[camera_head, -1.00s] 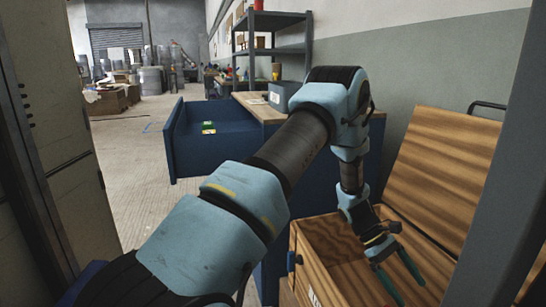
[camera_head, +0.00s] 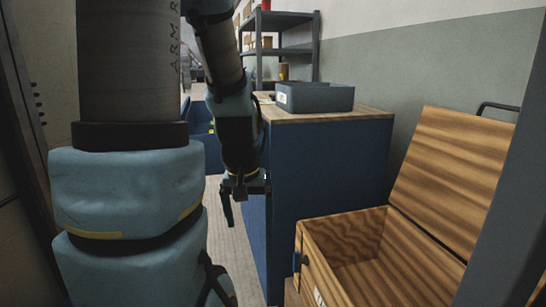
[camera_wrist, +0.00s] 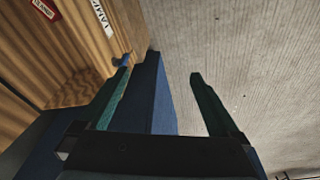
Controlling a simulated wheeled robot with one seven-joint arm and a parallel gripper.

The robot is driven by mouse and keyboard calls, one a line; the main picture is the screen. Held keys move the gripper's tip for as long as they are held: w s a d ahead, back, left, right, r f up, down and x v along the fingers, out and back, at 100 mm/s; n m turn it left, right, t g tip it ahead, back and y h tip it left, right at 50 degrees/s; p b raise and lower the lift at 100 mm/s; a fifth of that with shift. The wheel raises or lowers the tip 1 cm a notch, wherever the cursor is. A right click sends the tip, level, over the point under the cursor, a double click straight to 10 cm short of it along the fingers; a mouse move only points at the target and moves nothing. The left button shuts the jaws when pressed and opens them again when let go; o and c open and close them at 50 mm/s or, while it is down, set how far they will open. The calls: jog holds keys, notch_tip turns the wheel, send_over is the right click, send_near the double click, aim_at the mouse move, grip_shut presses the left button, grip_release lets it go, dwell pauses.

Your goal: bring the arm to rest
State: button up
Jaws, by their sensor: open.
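My gripper (camera_head: 228,210) hangs pointing down in the head view, left of the blue cabinet (camera_head: 330,165) and left of the wooden chest. In the wrist view my gripper (camera_wrist: 158,85) shows two green fingers spread apart with nothing between them. Below them are the concrete floor and a dark blue edge. My arm is folded in close and fills the left of the head view.
The wooden chest (camera_head: 318,262) stands open at the lower right, its lid tilted back. A grey bin (camera_head: 318,98) sits on the cabinet top. A blue drawer (camera_head: 203,140) sticks out behind my arm. Shelving (camera_head: 290,45) stands behind. The floor (camera_head: 228,245) left of the cabinet is clear.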

notch_tip(320, 180, down, 10)
jog(key=s+a+b, duration=0.2)
jog(key=s+b, duration=0.1)
jog(key=b, duration=0.7)
notch_tip(320, 180, up, 30)
jog(key=p, duration=3)
jog(key=shift+w+d+g, duration=0.25)
jog(key=shift+g, duration=0.05)
jog(key=shift+f, duration=0.1)
jog(key=shift+c, duration=0.3)
